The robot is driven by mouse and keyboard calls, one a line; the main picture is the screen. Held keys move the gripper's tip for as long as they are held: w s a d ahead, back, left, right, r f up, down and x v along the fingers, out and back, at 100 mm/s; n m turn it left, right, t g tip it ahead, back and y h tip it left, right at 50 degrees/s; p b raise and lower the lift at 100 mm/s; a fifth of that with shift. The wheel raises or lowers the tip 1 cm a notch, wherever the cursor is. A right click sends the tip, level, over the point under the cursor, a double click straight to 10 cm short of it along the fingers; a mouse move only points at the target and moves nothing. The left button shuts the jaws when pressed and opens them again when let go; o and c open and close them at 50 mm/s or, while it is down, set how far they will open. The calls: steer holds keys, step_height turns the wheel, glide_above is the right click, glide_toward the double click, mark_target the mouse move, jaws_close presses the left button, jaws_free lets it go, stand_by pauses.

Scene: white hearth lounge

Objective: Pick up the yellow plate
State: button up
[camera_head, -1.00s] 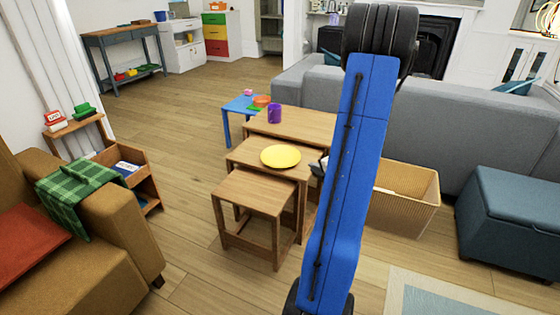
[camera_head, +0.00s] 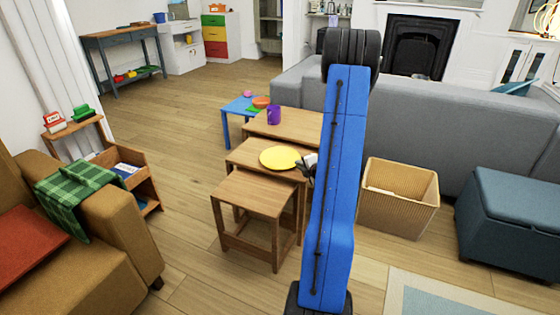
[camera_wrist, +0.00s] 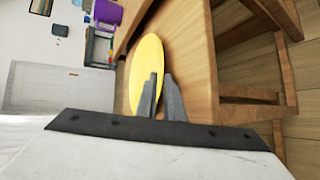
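The yellow plate (camera_head: 280,158) lies on the middle one of the stepped wooden tables (camera_head: 240,155) in the head view. My gripper (camera_head: 309,166) is at the plate's right rim, partly hidden by my blue arm. In the wrist view, the plate (camera_wrist: 147,68) shows nearly edge-on just beyond my gripper (camera_wrist: 164,85). The two grey fingers stand close together with a narrow gap between them. One finger overlaps the plate's near rim; whether they touch it I cannot tell.
A purple cup (camera_head: 274,115) stands on the higher table behind the plate. A lower wooden table (camera_head: 254,194) stands in front. A wicker basket (camera_head: 398,205) is to the right, near the grey sofa (camera_head: 430,140). Wooden floor lies open at the left.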

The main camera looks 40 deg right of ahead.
steer(key=x, duration=0.2)
steer(key=shift+w+f, duration=0.2)
steer(key=shift+w, duration=0.05)
jaws_close()
steer(key=shift+r, duration=0.1)
